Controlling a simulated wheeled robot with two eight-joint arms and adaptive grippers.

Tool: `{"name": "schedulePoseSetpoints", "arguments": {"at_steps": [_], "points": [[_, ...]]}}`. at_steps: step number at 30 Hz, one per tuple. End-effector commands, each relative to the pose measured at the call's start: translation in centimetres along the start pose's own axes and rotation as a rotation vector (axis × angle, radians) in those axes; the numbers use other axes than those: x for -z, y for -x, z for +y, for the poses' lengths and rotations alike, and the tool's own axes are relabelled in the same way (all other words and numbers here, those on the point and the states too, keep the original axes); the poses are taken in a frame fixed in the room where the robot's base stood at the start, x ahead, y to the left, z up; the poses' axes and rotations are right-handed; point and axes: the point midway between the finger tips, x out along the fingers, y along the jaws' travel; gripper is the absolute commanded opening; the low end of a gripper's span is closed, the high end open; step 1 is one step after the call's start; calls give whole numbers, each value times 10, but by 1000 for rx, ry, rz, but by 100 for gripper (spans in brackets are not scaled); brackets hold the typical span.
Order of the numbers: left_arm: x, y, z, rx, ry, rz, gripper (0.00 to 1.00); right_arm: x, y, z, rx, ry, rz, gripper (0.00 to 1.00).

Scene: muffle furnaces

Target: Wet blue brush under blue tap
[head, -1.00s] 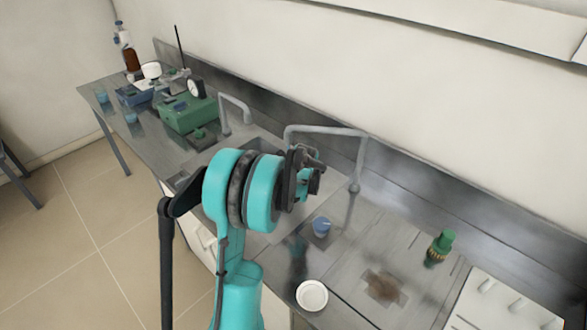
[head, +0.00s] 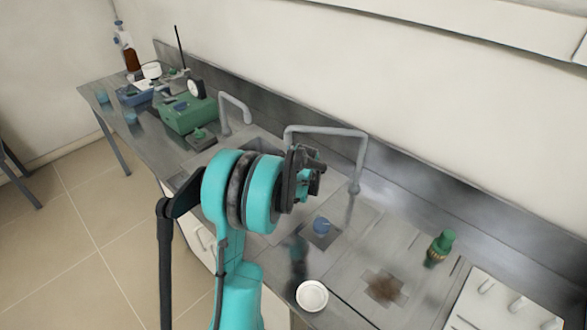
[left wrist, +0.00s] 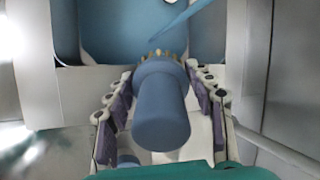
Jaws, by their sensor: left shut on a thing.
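My left gripper (left wrist: 160,110) is shut on the blue brush (left wrist: 162,105), seen in the left wrist view. Its thick blue handle is between the purple finger pads, and its golden bristles point toward the top of that view. A thin blue diagonal piece (left wrist: 185,18) shows just beyond the bristles, over a blue basin-like surface (left wrist: 120,40); I cannot tell whether it is the tap or water. In the head view the left gripper (head: 308,172) is by the nearer grey tap (head: 335,133), and my arm hides the brush. My right gripper is not in view.
A farther grey tap (head: 236,102) stands behind. A small blue object (head: 321,226), a white dish (head: 312,295) and a green brush-like object (head: 440,248) are on the counter. Green equipment (head: 188,112) stands at the far left.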

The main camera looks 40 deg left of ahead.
Motion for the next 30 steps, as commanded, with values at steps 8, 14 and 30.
{"name": "schedulePoseSetpoints", "arguments": {"at_steps": [8, 14, 30], "points": [[6, 30, 8, 0, 0, 0, 30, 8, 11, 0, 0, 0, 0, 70], [12, 48, 15, 1, -1, 1, 30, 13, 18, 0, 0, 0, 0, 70], [14, 55, 18, 0, 0, 0, 30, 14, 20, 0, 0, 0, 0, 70]]}}
